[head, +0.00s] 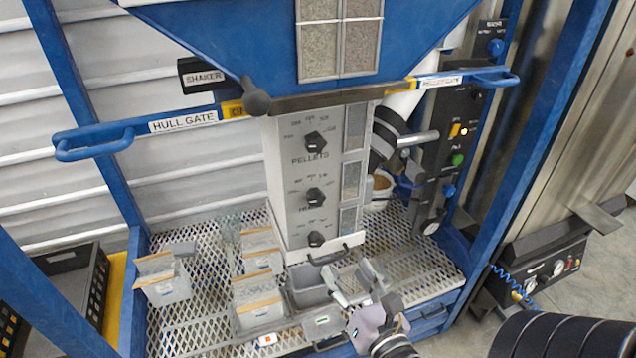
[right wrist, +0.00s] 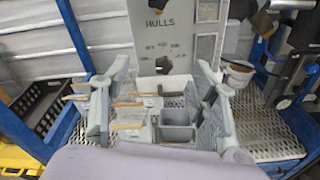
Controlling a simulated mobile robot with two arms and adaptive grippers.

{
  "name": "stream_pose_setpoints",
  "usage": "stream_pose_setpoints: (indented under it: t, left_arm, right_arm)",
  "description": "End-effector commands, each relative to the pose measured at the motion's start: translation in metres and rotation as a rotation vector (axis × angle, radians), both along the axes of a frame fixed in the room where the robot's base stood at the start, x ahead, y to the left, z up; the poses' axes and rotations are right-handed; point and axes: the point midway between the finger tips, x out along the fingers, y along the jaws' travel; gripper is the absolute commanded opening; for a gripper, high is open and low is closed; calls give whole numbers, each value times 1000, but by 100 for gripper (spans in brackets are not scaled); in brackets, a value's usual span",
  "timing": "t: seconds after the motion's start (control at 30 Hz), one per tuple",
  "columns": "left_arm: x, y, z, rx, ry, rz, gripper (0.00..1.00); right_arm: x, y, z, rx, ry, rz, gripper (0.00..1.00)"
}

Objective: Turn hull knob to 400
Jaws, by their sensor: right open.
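The grey panel (head: 290,180) has three black knobs one above another. The lettering HULLS shows between the middle knob (head: 315,197) and the bottom knob (head: 316,239); I cannot tell from layout alone which it labels. The lettering PELLETS is under the top knob (head: 315,142). Dial numbers are too small to read surely. My right gripper (head: 352,277) is open and empty, below and in front of the panel, apart from the knobs. In the right wrist view, the bottom knob (right wrist: 163,65) appears between the spread fingers, farther off. My left gripper is not in view.
A handle (head: 335,256) juts from the panel's foot. A grey bin (head: 309,288) and several small containers with wooden strips stand on the mesh deck (head: 205,310). The blue hull gate bar (head: 150,131) crosses above. A black control box (head: 452,150) stands right of the panel.

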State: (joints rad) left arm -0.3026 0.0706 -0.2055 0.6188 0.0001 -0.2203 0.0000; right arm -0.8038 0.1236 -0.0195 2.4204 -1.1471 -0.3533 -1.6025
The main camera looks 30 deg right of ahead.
Motion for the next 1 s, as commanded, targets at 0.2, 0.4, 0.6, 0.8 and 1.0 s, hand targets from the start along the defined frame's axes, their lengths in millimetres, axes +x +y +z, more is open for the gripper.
stream_pose_setpoints:
  t: [0.2, 0.4, 0.6, 0.8, 1.0]
  left_arm:
    - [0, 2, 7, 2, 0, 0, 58]
    - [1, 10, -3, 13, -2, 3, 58]
    - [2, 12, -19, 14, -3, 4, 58]
    - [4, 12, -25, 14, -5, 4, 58]
    - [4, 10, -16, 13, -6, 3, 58]
  right_arm:
    - [-3, -3, 52, -135, -55, -5, 54]
    - [13, -7, 52, -137, -63, -5, 54]
    - [39, -13, 49, -136, -62, -4, 54]
    - [66, -19, 52, -136, -56, -4, 54]
    - [101, -28, 56, -134, -54, -6, 54]
